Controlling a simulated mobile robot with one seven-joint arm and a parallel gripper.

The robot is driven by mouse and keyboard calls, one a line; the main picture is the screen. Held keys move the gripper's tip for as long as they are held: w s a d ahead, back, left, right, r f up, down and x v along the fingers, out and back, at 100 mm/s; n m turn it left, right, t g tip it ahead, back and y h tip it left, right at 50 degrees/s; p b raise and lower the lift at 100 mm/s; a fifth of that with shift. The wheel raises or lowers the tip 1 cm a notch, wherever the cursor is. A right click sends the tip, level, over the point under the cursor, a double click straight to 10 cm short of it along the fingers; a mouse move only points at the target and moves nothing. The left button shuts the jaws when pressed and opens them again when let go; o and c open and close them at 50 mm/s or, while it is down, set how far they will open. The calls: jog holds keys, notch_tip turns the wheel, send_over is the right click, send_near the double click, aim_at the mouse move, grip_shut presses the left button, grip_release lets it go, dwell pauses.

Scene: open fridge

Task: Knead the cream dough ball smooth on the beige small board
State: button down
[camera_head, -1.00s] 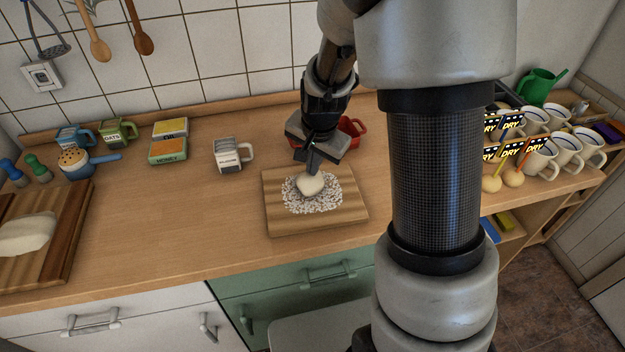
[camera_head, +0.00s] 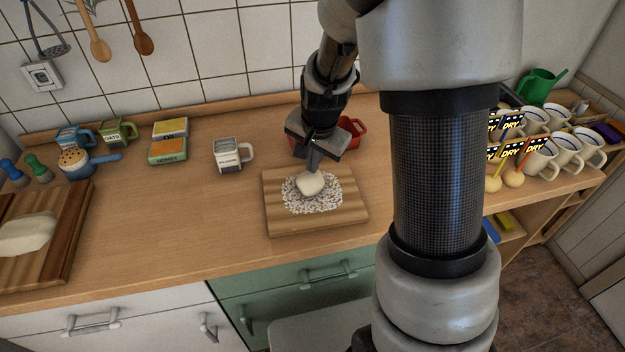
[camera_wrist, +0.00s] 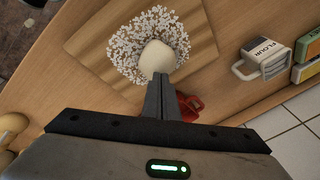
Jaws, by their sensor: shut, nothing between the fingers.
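The cream dough ball (camera_head: 311,183) sits on a patch of white flour on the beige small board (camera_head: 283,224). It looks slightly lumpy and rounded. In the wrist view the dough ball (camera_wrist: 157,57) lies just past my fingertips, with the flour around it and the board (camera_wrist: 190,22) beneath. My gripper (camera_head: 312,168) is shut and empty, pointing down at the back edge of the dough. Its closed fingers also show in the wrist view (camera_wrist: 160,78). The fingertips appear at or very near the dough; I cannot tell whether they touch it.
A flour mug (camera_head: 229,154) stands left of the board, and a red pot (camera_head: 353,130) sits behind it. A larger board (camera_head: 68,230) with another pale dough piece (camera_head: 27,233) is at the far left. White mugs (camera_head: 541,158) crowd the right.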

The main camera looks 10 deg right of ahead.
jog(key=shift+r, duration=0.5)
jog(key=shift+r+p, duration=0.55)
jog(key=shift+f, duration=0.1)
jog(key=shift+w+f+b, duration=0.25)
jog(key=shift+f+b, duration=0.15)
jog(key=shift+w+f, duration=0.3)
jog(key=shift+w, duration=0.1)
jog(key=shift+f, duration=0.65)
dwell(0.3)
jog(key=shift+s, duration=0.15)
